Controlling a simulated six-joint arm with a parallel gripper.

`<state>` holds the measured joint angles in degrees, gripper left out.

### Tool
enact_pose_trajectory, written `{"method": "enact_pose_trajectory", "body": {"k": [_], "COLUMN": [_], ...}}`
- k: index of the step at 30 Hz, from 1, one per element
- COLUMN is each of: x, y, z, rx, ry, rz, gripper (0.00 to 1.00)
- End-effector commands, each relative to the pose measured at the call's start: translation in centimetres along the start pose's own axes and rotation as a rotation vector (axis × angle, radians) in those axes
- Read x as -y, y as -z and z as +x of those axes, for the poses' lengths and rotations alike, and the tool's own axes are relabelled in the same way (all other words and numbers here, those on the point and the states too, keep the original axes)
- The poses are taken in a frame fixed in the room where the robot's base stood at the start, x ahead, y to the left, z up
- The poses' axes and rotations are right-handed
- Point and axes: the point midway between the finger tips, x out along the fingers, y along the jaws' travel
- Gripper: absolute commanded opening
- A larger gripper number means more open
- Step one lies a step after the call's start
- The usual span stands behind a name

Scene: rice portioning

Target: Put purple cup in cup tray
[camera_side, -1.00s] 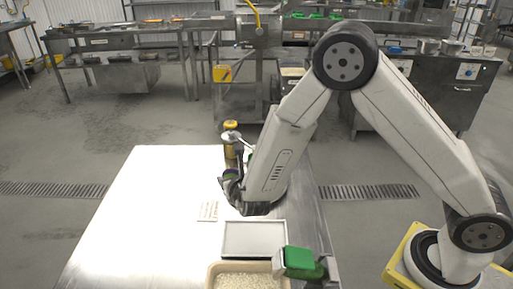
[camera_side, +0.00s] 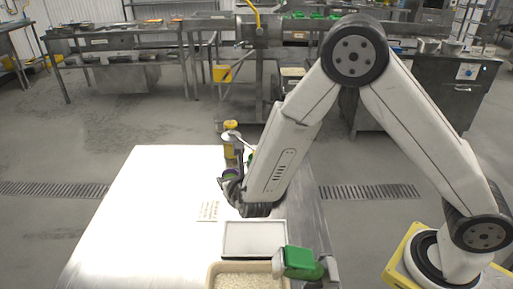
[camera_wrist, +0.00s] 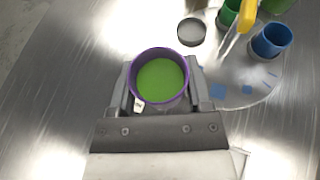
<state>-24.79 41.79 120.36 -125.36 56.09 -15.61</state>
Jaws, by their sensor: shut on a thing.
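The purple cup (camera_wrist: 133,82) has a bright green inside and sits between the two jaws in the wrist view. My gripper (camera_wrist: 161,66) is shut on it, one finger on each side. In the side view my gripper (camera_side: 231,182) is over the far part of the steel table, and a bit of purple (camera_side: 231,172) shows at it. A pale round holder with blue square marks (camera_wrist: 247,91) lies to the cup's right in the wrist view; it may be the cup tray. A blue cup (camera_wrist: 271,41) and a green cup (camera_wrist: 229,13) stand there.
A grey round container (camera_wrist: 191,31) stands just beyond the purple cup. A yellow handle (camera_wrist: 246,15) rises among the cups. A white tray (camera_side: 254,238), a rice bin (camera_side: 245,280) and a green-topped device (camera_side: 298,262) are at the near edge. The table's left half is clear.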

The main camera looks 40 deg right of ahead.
Motion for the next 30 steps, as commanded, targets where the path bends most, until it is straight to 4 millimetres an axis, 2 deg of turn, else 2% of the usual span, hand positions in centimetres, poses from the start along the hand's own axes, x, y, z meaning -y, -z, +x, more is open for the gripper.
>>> {"method": "enact_pose_trajectory", "body": {"k": [5, 11, 21, 30], "x": [0.6, 2.0, 5.3, 8.2], "y": [-1.5, -4.2, -9.5, -12.9], "z": [-0.1, -0.6, -2.2, -4.0], "rx": [-0.001, -0.006, -0.007, -0.001], "ry": [-0.007, -0.021, -0.051, -0.074], "rz": [0.004, 0.007, -0.001, -0.022], "gripper": [0.05, 0.05, 0.05, 0.05]}}
